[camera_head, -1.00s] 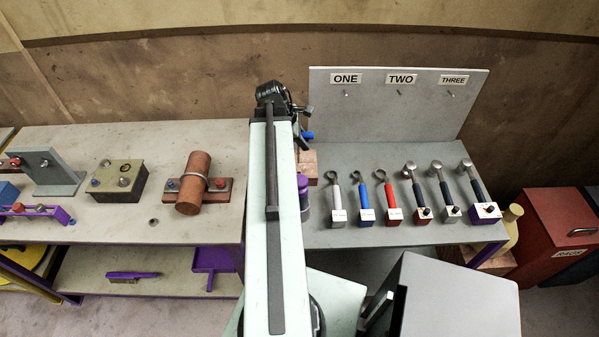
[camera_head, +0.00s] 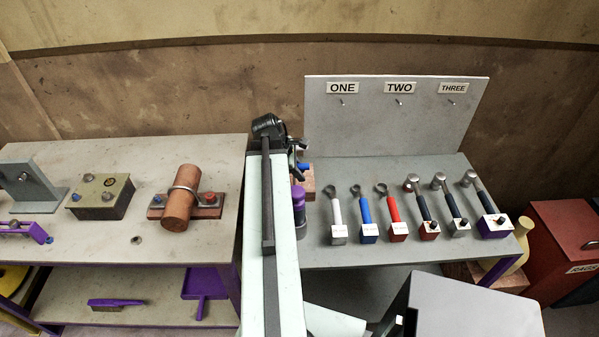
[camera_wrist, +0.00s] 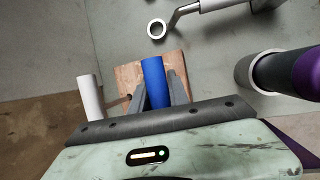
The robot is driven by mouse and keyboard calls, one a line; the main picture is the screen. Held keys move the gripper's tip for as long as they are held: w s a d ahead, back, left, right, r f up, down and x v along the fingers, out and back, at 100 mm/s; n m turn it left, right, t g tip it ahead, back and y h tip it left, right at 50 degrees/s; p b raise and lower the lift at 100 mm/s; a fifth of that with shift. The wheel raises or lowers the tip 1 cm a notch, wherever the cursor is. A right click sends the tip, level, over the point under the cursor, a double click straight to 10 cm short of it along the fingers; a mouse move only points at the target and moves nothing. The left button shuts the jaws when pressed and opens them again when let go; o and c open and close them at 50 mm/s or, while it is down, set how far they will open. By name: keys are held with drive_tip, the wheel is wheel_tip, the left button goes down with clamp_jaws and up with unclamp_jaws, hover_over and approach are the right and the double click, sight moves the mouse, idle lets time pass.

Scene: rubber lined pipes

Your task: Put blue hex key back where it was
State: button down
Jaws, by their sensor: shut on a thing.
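The blue hex key (camera_wrist: 155,80) shows as a blue cylindrical handle between my gripper's fingers (camera_wrist: 157,95) in the wrist view. My gripper is shut on it. The wooden block (camera_wrist: 129,76) is directly behind the blue handle in that view. I cannot tell whether the key sits in the block or is just above it. A white handle (camera_wrist: 90,97) stands left of the block. In the head view the blue handle (camera_head: 304,167) shows beside my gripper (camera_head: 297,160), close over the wooden block (camera_head: 309,187). The key's metal end is hidden.
A purple cylinder (camera_head: 299,200) stands just in front of the block. Ring-ended tools with white (camera_head: 337,215), blue (camera_head: 366,214) and red (camera_head: 394,212) handles and several hammers (camera_head: 424,207) stand on the grey bench (camera_head: 330,256). A labelled board (camera_head: 385,130) rises behind.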

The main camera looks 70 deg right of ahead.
drive_tip(key=c, duration=1.3)
unclamp_jaws()
drive_tip(key=shift+f, duration=0.1)
drive_tip(key=shift+o, duration=0.2)
drive_tip(key=p+v, duration=0.7)
drive_tip(key=shift+s+r, duration=0.15)
drive_tip(key=shift+r, duration=0.3)
drive_tip(key=shift+a, duration=0.1)
